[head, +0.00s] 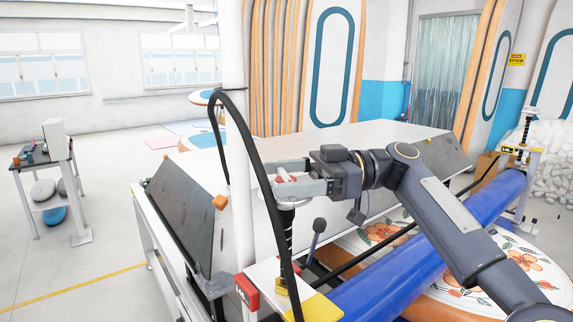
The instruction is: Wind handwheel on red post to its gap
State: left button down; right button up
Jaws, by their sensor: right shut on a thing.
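My right gripper (283,177) reaches in from the right and is shut on the handwheel (289,179). Its two fingers lie on either side of the wheel and cover much of it. The spindle stands upright above a white and yellow bracket at the near end of a blue roller (380,285). A red block (246,291) is fixed at this near post. The gap is hidden from this view. My left gripper is not in view.
A black hose (262,180) and a white pole (236,150) stand close left of the gripper. Behind is a large pale machine table (330,142). A second post (521,160) holds the roller's far end. A small side table (45,160) stands at left, with open floor between.

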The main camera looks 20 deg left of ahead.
jog(key=shift+a+f+n+g+h, duration=0.1)
jog(key=shift+f+n+g+h, duration=0.3)
jog(key=shift+g+h, duration=0.15)
jog(key=o, duration=1)
jog(key=shift+r, duration=0.2)
